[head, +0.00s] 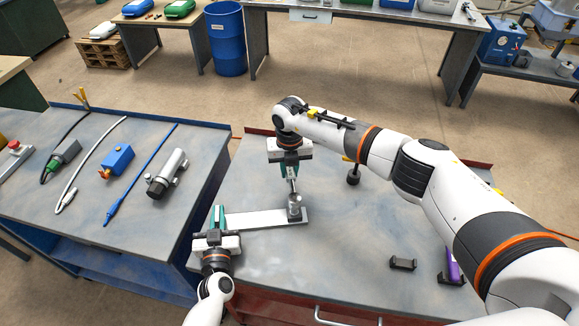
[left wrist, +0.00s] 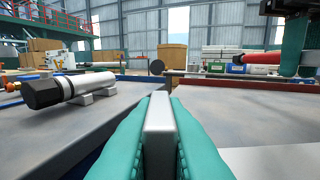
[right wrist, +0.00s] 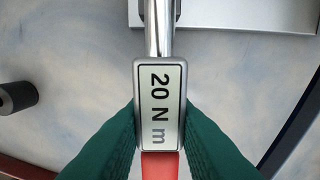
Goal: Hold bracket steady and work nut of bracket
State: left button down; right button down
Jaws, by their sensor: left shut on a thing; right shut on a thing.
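The bracket (head: 258,218) is a pale flat plate lying on the worktable, with a round metal fitting (head: 294,207) near its right end. My left gripper (head: 217,222) is shut on the bracket's left end; the left wrist view shows the teal fingers (left wrist: 158,150) around an upright grey piece (left wrist: 158,115). My right gripper (head: 290,172) is shut on a torque tool (right wrist: 160,105) labelled "20 N m", with a chrome shaft and a red part below. The shaft reaches toward the fitting at the bracket's right end. The nut itself cannot be made out.
A black round-based item (head: 353,176) stands behind and to the right of the bracket. A small black holder (head: 403,263) and a purple item (head: 453,263) are at the front right. The left table (head: 135,215) carries several tools. The table's middle right is clear.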

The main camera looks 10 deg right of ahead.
jog(key=shift+f, duration=1.25)
jog(key=shift+s+d+m, duration=0.15)
jog(key=shift+d+m, duration=0.9)
jog(key=shift+m, duration=0.15)
jog(key=shift+s+d+m, duration=0.2)
jog(key=shift+d+m, duration=0.3)
jog(key=shift+m, duration=0.1)
jog(key=shift+s+d+m, duration=0.15)
jog(key=shift+d+m, duration=0.3)
jog(key=shift+m, duration=0.15)
jog(key=shift+s+d+m, duration=0.55)
jog(key=shift+d+m, duration=0.3)
jog(key=shift+m, duration=0.35)
jog(key=shift+s+d+m, duration=0.55)
jog(key=shift+s+m, duration=0.15)
jog(key=shift+m, duration=0.35)
jog(key=shift+s+d+m, duration=0.55)
jog(key=shift+s+m, duration=0.1)
jog(key=shift+m, duration=0.4)
jog(key=shift+w+a+n, duration=0.15)
jog(key=shift+w+n, duration=0.1)
jog(key=shift+n, duration=0.05)
jog(key=shift+r, duration=0.75)
jog(key=shift+r, duration=0.35)
